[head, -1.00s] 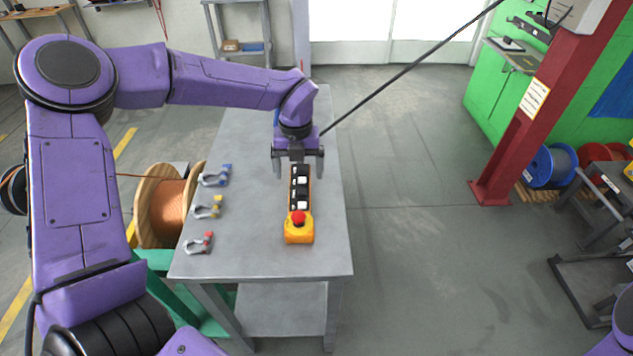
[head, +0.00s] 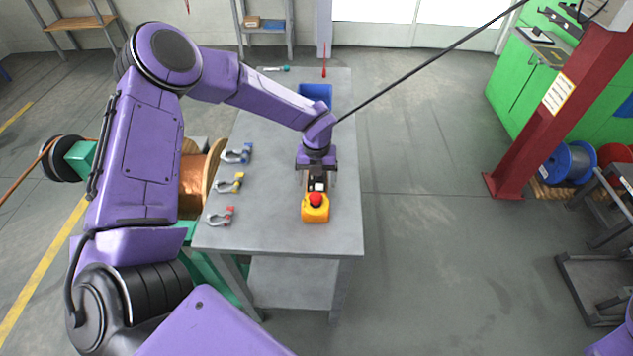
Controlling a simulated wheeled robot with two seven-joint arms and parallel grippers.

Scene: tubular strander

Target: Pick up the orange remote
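The orange remote (head: 316,211) lies on the grey table (head: 275,215) near its right side. It has a red mushroom button on its near end and a dark strip with black and white buttons behind. My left gripper (head: 317,184) points down over the dark part of the remote, with its fingers close along both sides. The gripper hides the far part of the remote. I cannot tell whether the fingers press on it. My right gripper is out of view.
Blue, yellow and red shackles (head: 228,183) stand along the table's left side. A red post (head: 530,135) stands right; the floor between is clear.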

